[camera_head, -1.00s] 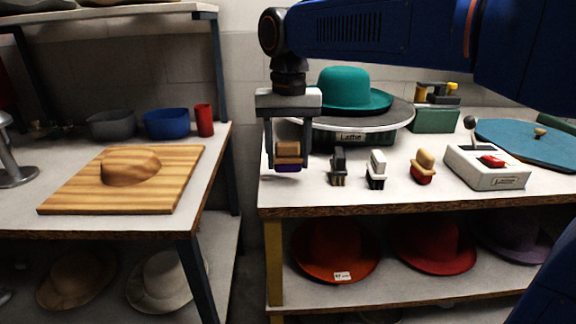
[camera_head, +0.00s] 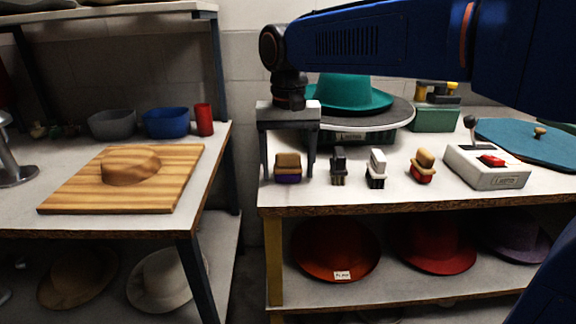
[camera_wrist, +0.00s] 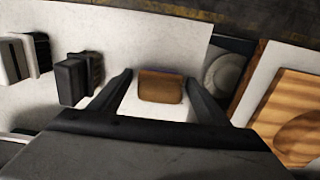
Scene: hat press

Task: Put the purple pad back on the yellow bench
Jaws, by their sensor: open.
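The purple pad (camera_head: 288,178) has a wooden handle block on top and stands upright on the yellow bench (camera_head: 268,211), at its left end. My gripper (camera_head: 288,174) is open around the pad, one finger on each side, with visible gaps. The fingers point down and reach to about the pad's height.
A black pad (camera_head: 338,166), a white pad (camera_head: 376,168) and a red pad (camera_head: 423,167) stand in a row to the right. A white control box (camera_head: 487,167) is further right. The teal hat (camera_head: 352,93) on its round stand is behind.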

